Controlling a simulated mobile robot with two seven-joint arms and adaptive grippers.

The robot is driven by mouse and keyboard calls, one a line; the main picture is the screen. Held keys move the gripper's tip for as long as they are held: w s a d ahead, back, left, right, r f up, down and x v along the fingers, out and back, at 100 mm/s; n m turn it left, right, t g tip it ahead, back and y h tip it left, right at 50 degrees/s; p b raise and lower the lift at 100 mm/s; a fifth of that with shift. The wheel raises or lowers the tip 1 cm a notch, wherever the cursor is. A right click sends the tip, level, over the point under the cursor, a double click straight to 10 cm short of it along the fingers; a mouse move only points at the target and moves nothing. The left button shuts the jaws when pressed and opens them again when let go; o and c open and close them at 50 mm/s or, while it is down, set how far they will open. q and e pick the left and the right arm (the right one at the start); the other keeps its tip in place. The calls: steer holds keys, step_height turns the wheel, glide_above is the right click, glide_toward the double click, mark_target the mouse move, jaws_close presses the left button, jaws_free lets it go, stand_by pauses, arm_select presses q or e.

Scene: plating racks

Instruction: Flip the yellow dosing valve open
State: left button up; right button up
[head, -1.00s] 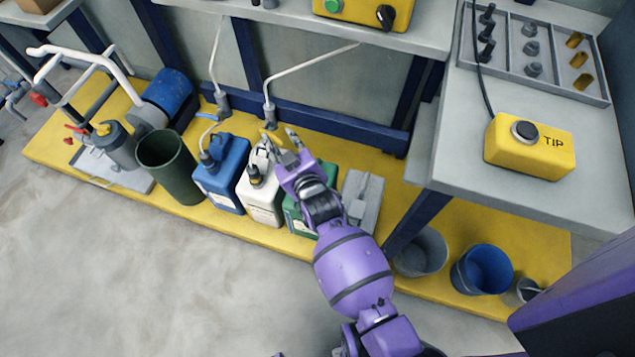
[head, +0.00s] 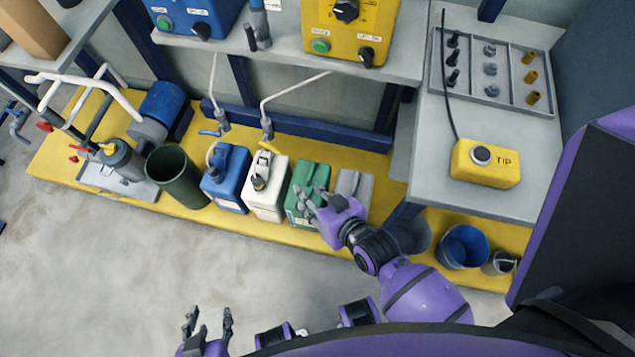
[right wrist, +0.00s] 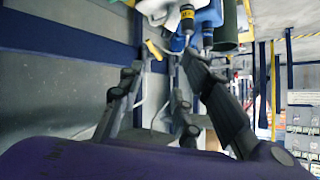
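The yellow dosing valve (head: 268,147) is a small yellow lever at the foot of a white pipe, just behind the white jug (head: 266,190). A yellow lever also shows in the right wrist view (right wrist: 153,49), ahead of the fingers. My right gripper (head: 313,203) is open and empty, in front of the green canister (head: 309,180), to the right of and nearer than the valve, and apart from it. Its spread fingers show in the right wrist view (right wrist: 160,75). My left gripper (head: 208,322) is open and empty over the bare floor at the bottom, far from the valve.
A blue jug (head: 227,180) and a blue-handled valve (head: 212,132) stand left of the white jug. A dark green bin (head: 174,178) is further left. A table with a yellow TIP box (head: 486,163) is at right. The floor in front is clear.

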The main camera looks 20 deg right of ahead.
arm_select(q)
steer(key=shift+w+r+p, duration=0.5)
steer(key=shift+r+p, duration=0.1)
steer(key=shift+r, duration=0.3)
arm_select(e)
steer(key=s, duration=0.1)
steer(key=s+d, duration=0.1)
steer(key=s, duration=0.1)
steer(key=shift+s+g, duration=0.15)
steer(key=shift+g, duration=0.15)
steer(key=shift+c, duration=0.3)
